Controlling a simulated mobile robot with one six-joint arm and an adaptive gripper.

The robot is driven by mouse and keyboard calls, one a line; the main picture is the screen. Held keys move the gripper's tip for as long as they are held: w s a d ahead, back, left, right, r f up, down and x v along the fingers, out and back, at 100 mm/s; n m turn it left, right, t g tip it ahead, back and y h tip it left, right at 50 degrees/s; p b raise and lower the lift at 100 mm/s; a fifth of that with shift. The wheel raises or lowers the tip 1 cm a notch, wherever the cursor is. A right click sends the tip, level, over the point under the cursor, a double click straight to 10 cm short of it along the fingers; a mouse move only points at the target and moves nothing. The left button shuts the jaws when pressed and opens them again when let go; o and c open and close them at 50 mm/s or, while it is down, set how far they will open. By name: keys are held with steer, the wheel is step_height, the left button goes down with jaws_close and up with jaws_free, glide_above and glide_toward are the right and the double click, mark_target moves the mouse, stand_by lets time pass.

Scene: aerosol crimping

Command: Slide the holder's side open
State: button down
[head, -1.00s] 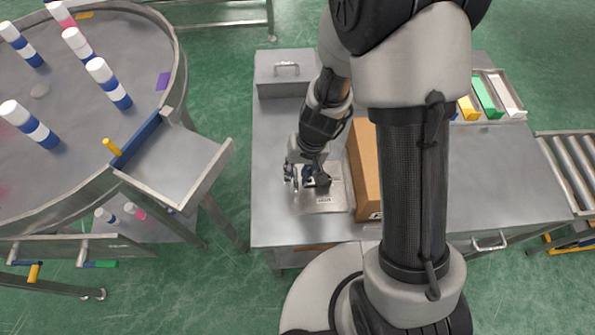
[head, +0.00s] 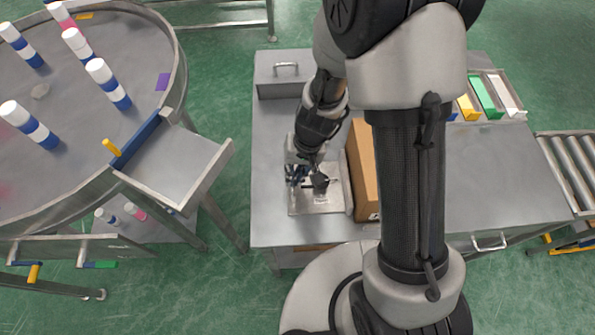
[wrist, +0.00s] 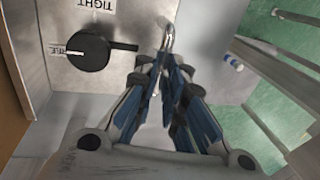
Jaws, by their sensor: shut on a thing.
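The holder (head: 333,203) is a flat metal fixture on the steel table, with a black knob (head: 320,181) on top. My gripper (head: 297,178) is at the holder's left side. In the wrist view my gripper (wrist: 165,62) is shut on a thin curved metal handle (wrist: 168,35) beside the holder's plate (wrist: 125,25). The fingers hide the handle's lower part.
A cardboard box (head: 365,172) stands close to the holder's right. A metal lidded box (head: 285,75) is at the table's back left. The round table (head: 70,95) with several white-and-blue cans and its chute (head: 180,165) lie left across a floor gap.

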steer(key=a, duration=0.5)
steer(key=shift+a, duration=0.1)
steer(key=shift+w, duration=0.1)
steer(key=c, duration=1.8)
jaws_free()
steer(key=shift+a, duration=0.15)
steer(key=shift+o, duration=0.7)
step_height(320, 180, up, 12)
steer(key=d, duration=0.2)
steer(key=shift+d, duration=0.25)
steer(key=shift+f, duration=0.1)
